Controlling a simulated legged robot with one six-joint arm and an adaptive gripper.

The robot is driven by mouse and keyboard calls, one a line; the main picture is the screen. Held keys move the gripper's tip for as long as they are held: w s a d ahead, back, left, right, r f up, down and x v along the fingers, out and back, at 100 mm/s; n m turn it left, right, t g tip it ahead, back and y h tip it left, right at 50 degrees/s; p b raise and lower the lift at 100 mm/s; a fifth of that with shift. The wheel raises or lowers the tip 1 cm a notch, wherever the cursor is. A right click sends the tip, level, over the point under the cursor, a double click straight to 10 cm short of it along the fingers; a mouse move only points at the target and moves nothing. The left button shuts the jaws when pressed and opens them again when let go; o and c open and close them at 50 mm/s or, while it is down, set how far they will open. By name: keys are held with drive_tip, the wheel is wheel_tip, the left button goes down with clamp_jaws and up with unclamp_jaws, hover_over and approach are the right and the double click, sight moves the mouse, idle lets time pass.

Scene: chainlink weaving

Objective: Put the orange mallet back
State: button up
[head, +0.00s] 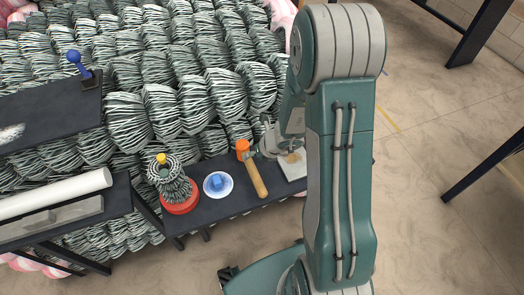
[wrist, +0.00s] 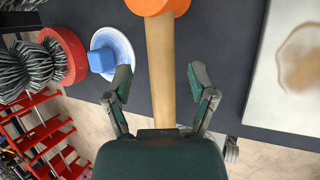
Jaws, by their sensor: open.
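The orange mallet has an orange head (head: 243,148) and a pale wooden handle (head: 256,178). In the head view it is over the dark bench, with the handle pointing toward the front edge. The wrist view shows its orange head (wrist: 158,6) at the top edge, partly cut off, and the handle (wrist: 160,60) running down the middle. My gripper (wrist: 160,79) is open, with one finger on each side of the handle and a visible gap at both. In the head view my gripper (head: 270,142) is beside the mallet's head, partly hidden by my arm.
The dark bench (head: 226,207) also bears a white dish (head: 228,192) with a blue block, a red-based wire stack (head: 180,207) and a pale stained board (head: 292,166). Wire mesh rolls (head: 160,110) stand behind. A white tube (head: 60,193) lies at left. Open floor is at right.

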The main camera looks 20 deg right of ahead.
drive_tip(key=v, duration=0.5)
wheel_tip(320, 180, up, 15)
drive_tip(key=n, duration=1.8)
hover_over(255, 171)
drive_tip(key=s+a, duration=0.3)
drive_tip(key=s, duration=0.1)
drive_tip(key=s+d+r+n+t+h, duration=0.1)
drive_tip(key=s+r+n+h, duration=0.3)
drive_tip(key=s+r+n, duration=0.6)
drive_tip(key=s+d+n, duration=0.1)
drive_tip(key=n, duration=0.8)
drive_tip(key=shift+s+d+r, duration=0.2)
drive_tip(key=shift+s+d, duration=0.05)
drive_tip(key=shift+s, duration=0.15)
